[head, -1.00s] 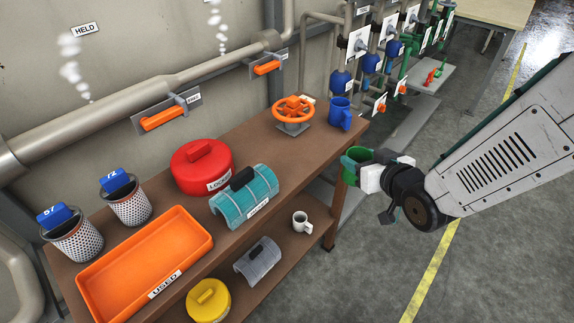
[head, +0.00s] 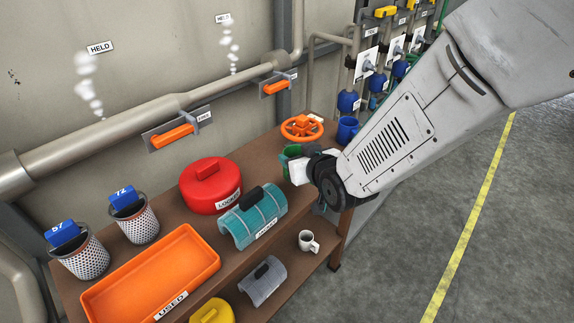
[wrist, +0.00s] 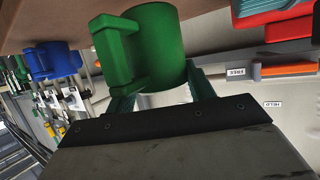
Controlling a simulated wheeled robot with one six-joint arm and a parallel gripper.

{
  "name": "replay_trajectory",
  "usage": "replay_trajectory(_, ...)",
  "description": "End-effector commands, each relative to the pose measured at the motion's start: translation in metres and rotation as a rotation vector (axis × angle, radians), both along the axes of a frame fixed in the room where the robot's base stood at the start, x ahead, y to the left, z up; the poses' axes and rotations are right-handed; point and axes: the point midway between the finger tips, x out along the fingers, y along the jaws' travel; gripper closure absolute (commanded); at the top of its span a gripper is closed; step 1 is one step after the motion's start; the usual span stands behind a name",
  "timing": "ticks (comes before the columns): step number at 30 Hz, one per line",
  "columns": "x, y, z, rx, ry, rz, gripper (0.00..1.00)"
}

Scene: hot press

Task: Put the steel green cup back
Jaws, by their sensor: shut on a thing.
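The green cup (head: 292,151) is held at the right part of the brown table's top (head: 262,152), near the front edge, and is partly hidden by my gripper (head: 294,165). In the wrist view, which looks upside down, the green cup (wrist: 165,45) sits between the two fingers of my gripper (wrist: 158,85), its handle to the left. My gripper is shut on the cup. I cannot tell whether the cup's base touches the table.
An orange valve wheel (head: 302,127) and a blue cup (head: 347,130) stand behind the green cup. A teal jacket (head: 252,216) and a red lockout lid (head: 210,187) lie to its left. A white mug (head: 307,241) is on the lower shelf.

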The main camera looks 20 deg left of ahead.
Motion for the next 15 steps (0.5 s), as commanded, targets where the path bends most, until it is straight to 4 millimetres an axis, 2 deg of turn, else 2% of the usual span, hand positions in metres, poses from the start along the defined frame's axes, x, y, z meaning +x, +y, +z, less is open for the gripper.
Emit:
replay_trajectory(4, 0.004, 0.01, -0.001, 0.002, -0.001, -0.004, 0.75)
replay_trajectory(10, 0.002, 0.011, -0.034, -0.002, 0.001, -0.003, 0.75)
replay_trajectory(15, 0.002, 0.012, -0.036, 0.0, -0.001, -0.001, 0.75)
